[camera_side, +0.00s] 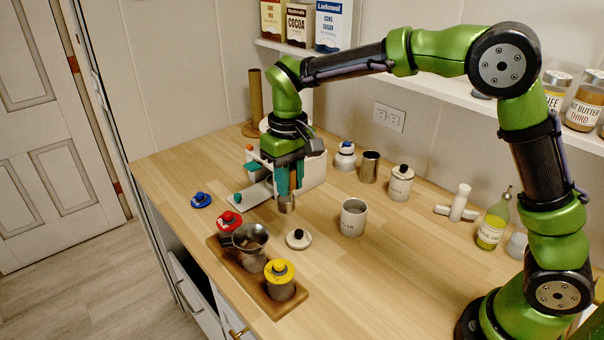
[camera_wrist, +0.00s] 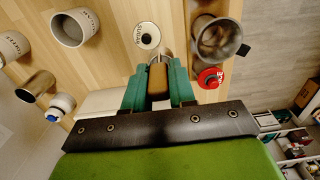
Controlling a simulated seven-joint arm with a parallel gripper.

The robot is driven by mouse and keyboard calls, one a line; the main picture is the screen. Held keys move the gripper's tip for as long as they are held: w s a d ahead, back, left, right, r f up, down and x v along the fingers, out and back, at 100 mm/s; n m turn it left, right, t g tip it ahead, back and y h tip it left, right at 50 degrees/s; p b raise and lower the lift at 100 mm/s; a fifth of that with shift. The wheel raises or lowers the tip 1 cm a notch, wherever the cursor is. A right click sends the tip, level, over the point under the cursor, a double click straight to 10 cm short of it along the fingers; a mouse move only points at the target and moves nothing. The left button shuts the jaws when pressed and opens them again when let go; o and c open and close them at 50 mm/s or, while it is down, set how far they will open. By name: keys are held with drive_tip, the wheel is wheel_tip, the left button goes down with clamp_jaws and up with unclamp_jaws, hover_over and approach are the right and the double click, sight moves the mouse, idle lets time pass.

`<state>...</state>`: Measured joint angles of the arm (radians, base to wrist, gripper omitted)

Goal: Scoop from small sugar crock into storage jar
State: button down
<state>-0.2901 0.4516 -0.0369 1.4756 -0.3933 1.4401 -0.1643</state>
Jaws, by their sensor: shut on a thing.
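My gripper (camera_side: 286,180) is shut on the brown handle of a scoop (camera_wrist: 157,78). The scoop's metal bowl (camera_side: 286,203) hangs below the teal fingers, above the counter; I cannot tell if it holds anything. The open white crock with dark lettering (camera_side: 353,217) stands upright to the right of the scoop and appears to be the sugar crock; it also shows in the wrist view (camera_wrist: 68,30). A white lid with a black knob (camera_side: 298,239) lies flat on the counter. An open metal vessel with a handle (camera_side: 250,258) stands at lower left; I cannot tell whether it is the storage jar.
A blue lid (camera_side: 201,200) lies farther left. A metal cylinder (camera_side: 370,167) and a lidded white canister (camera_side: 400,185) stand at the back. The right foreground counter is clear.

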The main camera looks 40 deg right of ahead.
drive_tip(key=a, duration=1.1)
drive_tip(key=d+y, duration=0.1)
drive_tip(key=y, duration=0.1)
drive_tip(key=d+f+y, duration=0.1)
drive_tip(key=y, duration=0.1)
drive_tip(key=d+y, duration=0.1)
drive_tip(key=y, duration=0.2)
drive_tip(key=shift+d+f, duration=0.3)
drive_tip(key=shift+f, duration=0.1)
drive_tip(key=shift+d+f+y, duration=0.35)
drive_tip(key=shift+d+y, duration=0.15)
drive_tip(key=shift+y, duration=0.6)
drive_tip(key=f+y, duration=0.1)
drive_tip(key=y, duration=0.1)
drive_tip(key=d+f+y, duration=0.1)
drive_tip(key=y, duration=0.1)
drive_tip(key=shift+d, duration=0.15)
